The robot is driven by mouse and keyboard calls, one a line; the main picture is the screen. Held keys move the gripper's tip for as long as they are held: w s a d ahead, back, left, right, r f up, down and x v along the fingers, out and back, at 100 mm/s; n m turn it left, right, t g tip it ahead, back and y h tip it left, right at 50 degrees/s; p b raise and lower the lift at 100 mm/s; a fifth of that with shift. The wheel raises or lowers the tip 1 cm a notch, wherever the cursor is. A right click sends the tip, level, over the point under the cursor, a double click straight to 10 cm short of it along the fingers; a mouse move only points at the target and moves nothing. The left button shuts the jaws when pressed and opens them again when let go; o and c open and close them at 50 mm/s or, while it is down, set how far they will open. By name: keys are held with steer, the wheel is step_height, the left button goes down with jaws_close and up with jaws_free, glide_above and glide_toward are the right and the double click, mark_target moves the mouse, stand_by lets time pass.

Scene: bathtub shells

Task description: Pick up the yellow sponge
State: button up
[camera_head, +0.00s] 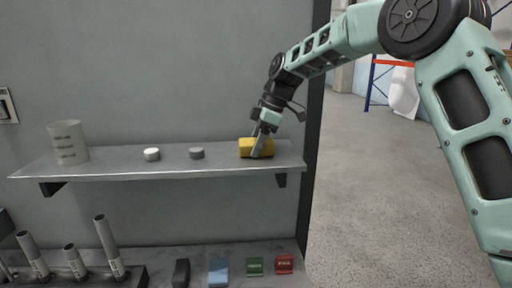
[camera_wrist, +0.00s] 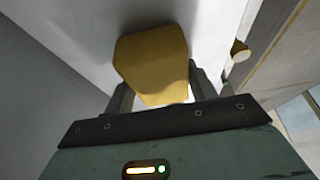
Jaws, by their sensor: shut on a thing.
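The yellow sponge (camera_head: 246,147) is a small block near the right end of the grey wall shelf (camera_head: 110,170). My gripper (camera_head: 260,150) reaches down to it from the upper right and is shut on it. In the wrist view the sponge (camera_wrist: 152,62) sits between the two fingers of my gripper (camera_wrist: 160,92), one on each side. I cannot tell whether the sponge still touches the shelf. The fingers hide part of its front in the head view.
A pale cup (camera_head: 68,143), a white round piece (camera_head: 151,154) and a grey one (camera_head: 196,153) stand to the left on the shelf. Below are grey tubes (camera_head: 108,245) and several small items, including a blue one (camera_head: 218,272). Open floor (camera_head: 380,200) lies at right.

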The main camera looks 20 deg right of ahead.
step_height(320, 180, up, 10)
steer(key=shift+r+b, duration=0.2)
steer(key=shift+b, duration=0.9)
steer(key=shift+o, duration=0.9)
